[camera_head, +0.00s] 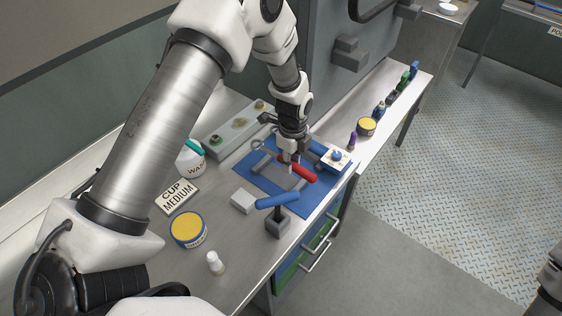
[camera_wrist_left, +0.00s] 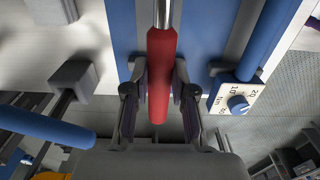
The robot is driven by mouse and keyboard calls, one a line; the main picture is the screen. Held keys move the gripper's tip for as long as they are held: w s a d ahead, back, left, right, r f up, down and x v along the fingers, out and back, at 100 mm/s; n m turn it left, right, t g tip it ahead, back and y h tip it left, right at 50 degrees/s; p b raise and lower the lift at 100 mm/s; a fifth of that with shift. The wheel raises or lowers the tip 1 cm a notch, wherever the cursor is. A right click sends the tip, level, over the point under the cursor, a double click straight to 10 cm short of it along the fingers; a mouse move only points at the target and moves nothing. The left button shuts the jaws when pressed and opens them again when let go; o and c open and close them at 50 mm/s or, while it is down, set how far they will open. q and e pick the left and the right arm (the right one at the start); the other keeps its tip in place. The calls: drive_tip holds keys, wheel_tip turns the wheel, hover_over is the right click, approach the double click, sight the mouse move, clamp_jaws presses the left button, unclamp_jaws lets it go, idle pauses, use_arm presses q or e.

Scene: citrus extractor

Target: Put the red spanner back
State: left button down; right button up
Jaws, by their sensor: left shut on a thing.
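The red spanner (camera_head: 303,172) shows its red handle over the blue mat (camera_head: 318,204) on the bench. My left gripper (camera_head: 290,162) comes down from above and is shut on the red handle. In the left wrist view the handle (camera_wrist_left: 161,75) lies between the two fingers (camera_wrist_left: 160,88), with its metal shaft running to the top edge. The spanner's head is not clearly seen in the head view. I cannot tell whether the spanner touches the mat. Grey shapes (camera_head: 278,177) lie on the mat under and beside it. My right gripper is not in view.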

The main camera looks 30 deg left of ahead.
use_arm(q)
drive_tip(key=f, duration=0.1)
drive_tip(key=f+p, duration=0.1)
drive_tip(key=f, duration=0.2)
drive_tip(key=shift+s+d+p, duration=0.25)
drive_tip(key=shift+s+p, duration=0.05)
drive_tip(key=shift+p, duration=0.1)
drive_tip(key=shift+w+a+f, duration=0.15)
drive_tip(key=shift+w+f, duration=0.05)
drive_tip(key=shift+f, duration=0.2)
drive_tip(key=c, duration=1.1)
unclamp_jaws()
drive_tip(key=shift+o, duration=0.7)
drive_tip(key=shift+s+r, duration=0.1)
drive_tip(key=shift+s, duration=0.05)
